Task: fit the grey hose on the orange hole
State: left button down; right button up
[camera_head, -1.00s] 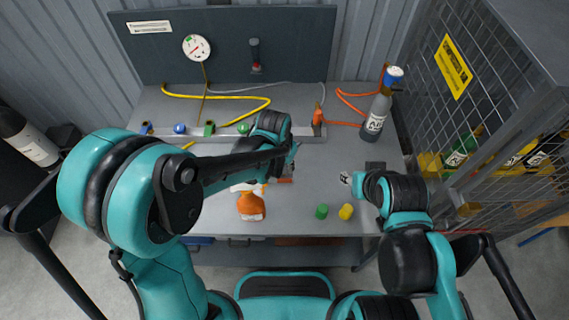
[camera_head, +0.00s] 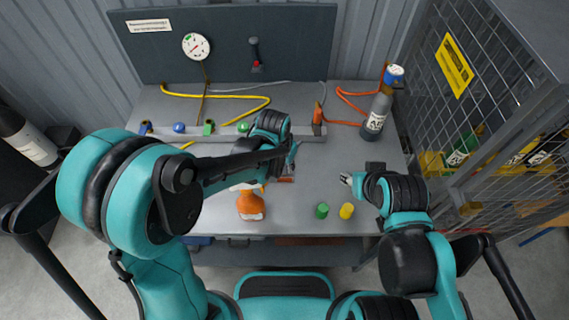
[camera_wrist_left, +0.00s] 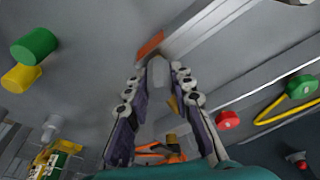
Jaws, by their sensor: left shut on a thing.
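My left gripper (camera_head: 291,160) is low over the middle of the bench. In the left wrist view its two fingers (camera_wrist_left: 158,78) are closed on a pale grey piece (camera_wrist_left: 158,72), which looks like a hose end; the fingers partly hide it. A small orange piece (camera_wrist_left: 150,45) lies just beyond the fingertips, and an orange piece also shows beside the gripper in the head view (camera_head: 286,180). I cannot tell whether it bears the orange hole. A thin grey hose (camera_head: 290,83) runs along the back of the bench. My right gripper (camera_head: 346,179) is over the bench's right side, its jaws unclear.
An orange spray bottle (camera_head: 250,205) stands near the front edge. Green (camera_head: 322,211) and yellow (camera_head: 346,211) cylinders are to its right. A rail (camera_head: 300,134) with coloured fittings crosses behind. A grey bottle (camera_head: 378,110) stands back right, beside a mesh cage (camera_head: 480,80).

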pick_arm(q)
jog(key=shift+f+b, duration=0.4)
jog(key=shift+f, duration=0.1)
jog(key=c, duration=1.2)
grip_release()
jog(key=shift+r, duration=0.15)
